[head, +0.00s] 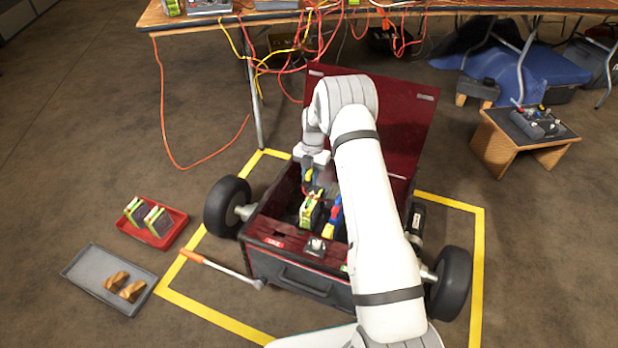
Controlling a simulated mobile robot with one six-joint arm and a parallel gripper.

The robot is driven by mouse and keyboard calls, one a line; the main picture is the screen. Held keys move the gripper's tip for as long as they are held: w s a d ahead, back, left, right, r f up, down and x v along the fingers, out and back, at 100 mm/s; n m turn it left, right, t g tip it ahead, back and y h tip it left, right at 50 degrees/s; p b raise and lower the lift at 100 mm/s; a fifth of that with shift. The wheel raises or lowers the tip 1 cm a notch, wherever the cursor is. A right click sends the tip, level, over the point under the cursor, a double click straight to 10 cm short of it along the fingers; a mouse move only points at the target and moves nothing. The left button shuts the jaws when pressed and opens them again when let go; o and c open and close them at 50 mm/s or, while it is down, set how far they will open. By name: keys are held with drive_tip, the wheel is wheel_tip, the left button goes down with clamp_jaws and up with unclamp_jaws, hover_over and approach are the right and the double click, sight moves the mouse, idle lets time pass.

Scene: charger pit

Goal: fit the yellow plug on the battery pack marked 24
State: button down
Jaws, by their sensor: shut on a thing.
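My gripper (314,186) points down into an open dark red box on wheels (276,229). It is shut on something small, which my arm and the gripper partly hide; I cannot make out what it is. A green and white battery pack (311,210) stands in the box just below the gripper; whether they touch is unclear. A yellow piece (329,231), perhaps the yellow plug, shows to the right of this pack beside a blue part. Two similar packs (146,218) stand in a red tray (156,239) at the left. No number can be read on any pack.
The box lid (408,118) stands open behind my arm. A grey tray (88,280) holds brown pieces, and an orange-handled tool (212,265) lies left of the box. Cables hang from the table (480,6) at the back. A wooden stand (494,147) is at right.

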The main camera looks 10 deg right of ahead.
drive_tip(key=shift+f, duration=0.35)
drive_tip(key=shift+f+b, duration=1.65)
drive_tip(key=shift+f, duration=1.15)
drive_tip(key=shift+f+b, duration=1.2)
drive_tip(key=shift+f, duration=0.45)
drive_tip(key=c, duration=1.2)
unclamp_jaws()
drive_tip(key=shift+r, duration=0.1)
drive_tip(key=r+p, duration=0.1)
drive_tip(key=r, duration=0.1)
drive_tip(key=w+r+p, duration=0.1)
drive_tip(key=r, duration=0.2)
drive_tip(key=d+r+p, duration=0.1)
drive_tip(key=r, duration=0.1)
drive_tip(key=shift+w+r, duration=0.15)
drive_tip(key=shift+r, duration=0.15)
